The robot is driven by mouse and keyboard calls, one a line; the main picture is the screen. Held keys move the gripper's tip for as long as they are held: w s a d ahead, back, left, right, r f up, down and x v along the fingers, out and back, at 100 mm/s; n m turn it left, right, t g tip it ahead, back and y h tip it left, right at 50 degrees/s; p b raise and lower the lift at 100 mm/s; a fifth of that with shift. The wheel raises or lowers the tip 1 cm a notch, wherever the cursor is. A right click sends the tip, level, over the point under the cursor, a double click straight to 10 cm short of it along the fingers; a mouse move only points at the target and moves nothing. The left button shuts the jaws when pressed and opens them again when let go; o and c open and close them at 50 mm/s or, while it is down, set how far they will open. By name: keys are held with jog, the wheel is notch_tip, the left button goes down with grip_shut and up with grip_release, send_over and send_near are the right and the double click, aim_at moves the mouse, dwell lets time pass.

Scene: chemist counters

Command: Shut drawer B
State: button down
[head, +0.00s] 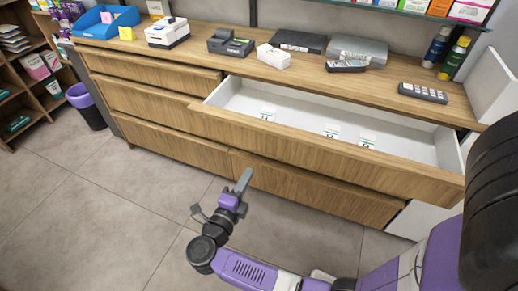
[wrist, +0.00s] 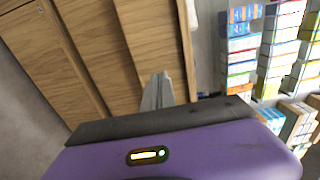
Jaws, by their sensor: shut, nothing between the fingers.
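One wide wooden drawer (head: 320,147) at the upper right of the counter is pulled out in the head view. Its white inside holds several small white-and-green items (head: 332,131). No letter label is readable, so I cannot tell if it is drawer B. My gripper (head: 244,180) is shut and empty, low in front of the counter, left of the open drawer's middle and apart from it. In the wrist view the gripper's fingers (wrist: 157,92) are together, with wooden drawer fronts (wrist: 85,45) beyond them.
The other drawers (head: 150,103) look closed. The countertop holds a blue tray (head: 104,22), a white box (head: 274,57), a card terminal (head: 230,43) and a keypad (head: 423,93). A purple-rimmed bin (head: 86,106) stands at the left. The floor (head: 90,200) in front is clear.

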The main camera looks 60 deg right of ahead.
aim_at(267, 141)
jog(key=d, duration=0.9)
jog(key=w+d, duration=0.1)
jog(key=d, duration=0.3)
jog(key=shift+d+p, duration=0.15)
jog(key=shift+p, duration=0.25)
jog(key=shift+d, duration=0.1)
jog(key=d+b, duration=0.1)
jog(key=d, duration=0.6)
jog(key=w+d+b, duration=0.1)
jog(key=d+b, duration=0.1)
jog(key=d, duration=0.5)
jog(key=d+b, duration=0.2)
jog(key=d, duration=0.5)
jog(key=shift+w+d, duration=0.15)
jog(key=shift+w, duration=0.2)
jog(key=shift+d+r, duration=0.15)
jog(key=shift+d, duration=0.15)
jog(key=shift+d+r, duration=0.1)
jog(key=shift+s, duration=0.1)
